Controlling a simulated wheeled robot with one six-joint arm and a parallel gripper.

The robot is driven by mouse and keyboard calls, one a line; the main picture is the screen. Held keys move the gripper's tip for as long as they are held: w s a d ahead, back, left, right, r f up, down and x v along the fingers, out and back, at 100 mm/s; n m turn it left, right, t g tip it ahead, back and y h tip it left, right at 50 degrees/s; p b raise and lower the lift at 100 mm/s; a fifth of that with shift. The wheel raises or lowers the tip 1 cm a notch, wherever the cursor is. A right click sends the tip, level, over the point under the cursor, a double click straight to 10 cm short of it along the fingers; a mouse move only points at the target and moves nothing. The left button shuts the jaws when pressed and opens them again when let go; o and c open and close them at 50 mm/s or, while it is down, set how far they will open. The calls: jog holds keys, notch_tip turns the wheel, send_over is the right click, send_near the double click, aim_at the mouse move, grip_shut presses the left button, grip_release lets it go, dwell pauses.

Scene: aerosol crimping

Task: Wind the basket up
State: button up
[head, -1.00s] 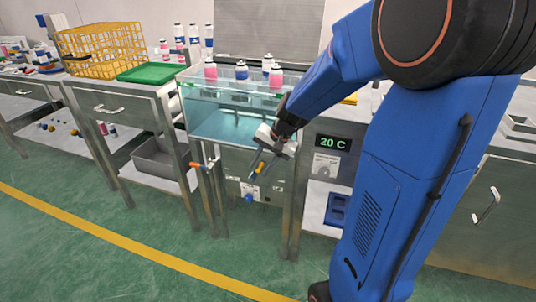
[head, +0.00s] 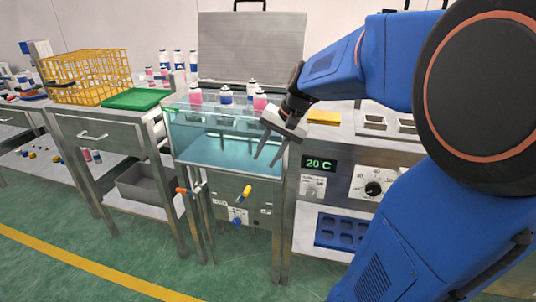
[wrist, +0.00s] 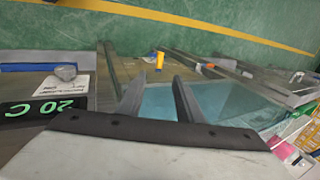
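A glass-sided water tank (head: 210,140) stands in the middle of the head view with blue-green water inside. A crank with a yellow handle (head: 245,194) is on its front; the yellow handle also shows in the wrist view (wrist: 160,60), beyond the fingers. My gripper (head: 268,160) is open and empty, pointing down in front of the tank's right side, above and right of the yellow handle and apart from it. In the wrist view its two fingers (wrist: 158,98) are spread. I cannot make out a basket in the water.
An orange-handled valve (head: 182,190) is on the tank's left front. Several capped cans (head: 226,95) stand at the tank's top. A yellow wire basket (head: 88,76) and a green tray (head: 138,98) sit on the left bench. A 20 C display (head: 319,164) is right of the tank.

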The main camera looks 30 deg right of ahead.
jog(key=shift+s+d+r, duration=0.1)
jog(key=shift+r, duration=0.15)
grip_shut()
jog(key=w+a+g+h, duration=0.3)
jog(key=w+a+h, duration=0.55)
jog(key=a, duration=0.55)
jog(key=s+x, duration=0.2)
jog(key=x, duration=1.2)
jog(key=shift+d+r+m, duration=0.15)
jog(key=shift+d+m, duration=0.15)
jog(key=shift+d, duration=0.1)
